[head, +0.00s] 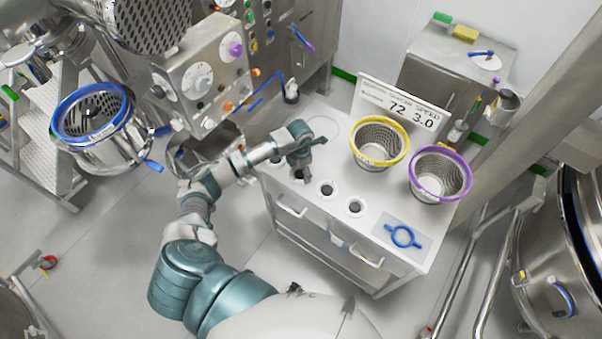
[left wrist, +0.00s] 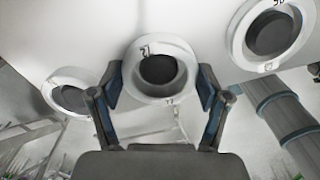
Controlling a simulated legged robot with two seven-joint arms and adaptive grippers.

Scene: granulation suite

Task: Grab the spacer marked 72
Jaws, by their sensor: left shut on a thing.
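My left gripper (head: 304,158) reaches down over the row of white ring spacers on the white cabinet top. In the left wrist view its two fingers (left wrist: 159,78) stand on either side of the middle spacer (left wrist: 178,88), a white ring with a dark centre, and are shut on it. Its small dark marking looks like 72, but I cannot read it surely. Another spacer (left wrist: 239,42) is at the upper right and a third (left wrist: 50,88) at the left. In the head view, two free spacers (head: 317,188) (head: 346,210) lie right of the gripper. My right gripper is out of view.
A sign (head: 400,104) reading 72 and 3.0 stands at the back of the cabinet top (head: 380,195). A yellow-rimmed basket (head: 379,154) and a purple-rimmed basket (head: 438,190) stand right of the spacers.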

